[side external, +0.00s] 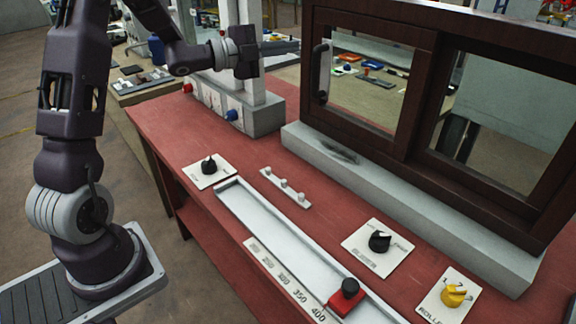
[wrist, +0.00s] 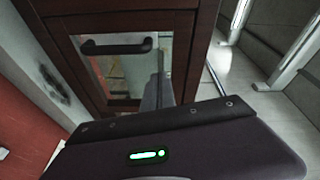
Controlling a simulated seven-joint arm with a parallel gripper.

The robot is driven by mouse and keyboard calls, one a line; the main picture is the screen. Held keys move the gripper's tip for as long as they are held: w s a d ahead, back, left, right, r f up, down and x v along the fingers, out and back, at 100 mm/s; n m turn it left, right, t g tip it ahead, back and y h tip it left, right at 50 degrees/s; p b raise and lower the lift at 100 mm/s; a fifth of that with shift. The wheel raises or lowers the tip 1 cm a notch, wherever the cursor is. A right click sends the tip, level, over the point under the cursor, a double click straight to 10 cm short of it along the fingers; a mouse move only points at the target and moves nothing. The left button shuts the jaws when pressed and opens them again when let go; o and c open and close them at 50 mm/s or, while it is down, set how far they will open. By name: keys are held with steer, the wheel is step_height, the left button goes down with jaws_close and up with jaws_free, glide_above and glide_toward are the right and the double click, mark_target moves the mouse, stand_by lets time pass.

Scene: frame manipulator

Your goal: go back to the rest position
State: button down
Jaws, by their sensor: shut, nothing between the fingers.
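My gripper (side external: 284,47) is at the upper middle of the side view, held level above the back of the red table and pointing right toward the window frame. Its fingers are shut with nothing between them. The dark brown window frame (side external: 408,150) stands on a grey sill, with a black handle (side external: 321,72) on its left panel. A gap shows between my gripper and the handle in the side view.
A white post stand (side external: 262,121) with red and blue knobs is below and behind my gripper. The red table (side external: 165,122) holds a slider track (side external: 270,232) with a red block (side external: 347,299), a black dial (side external: 380,241) and a yellow dial (side external: 453,296).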

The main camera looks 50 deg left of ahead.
steer(key=s+d+r+n+g+y, duration=0.2)
steer(key=s+n+y, duration=0.2)
steer(key=s+n, duration=0.15)
steer(key=s+d+r+n+g+y, duration=0.25)
steer(key=s+n+y, duration=0.2)
steer(key=n, duration=0.25)
steer(key=s+d+f+n+g+h, duration=0.1)
steer(key=s+d+f+n+g, duration=0.1)
steer(key=s, duration=0.6)
steer(key=s+d+f+n+g+h, duration=0.1)
steer(key=s+d+f+n+g, duration=0.1)
steer(key=s+d+f, duration=0.2)
steer(key=s+d+f+n+g+h, duration=0.1)
steer(key=s+d, duration=0.5)
steer(key=s, duration=0.7)
step_height(320, 180, down, 3)
steer(key=shift+d+r+n+g, duration=0.2)
steer(key=shift+d+n+g, duration=0.15)
steer(key=shift+n+g, duration=0.5)
steer(key=c, duration=2.1)
jaws_free()
steer(key=shift+h, duration=0.25)
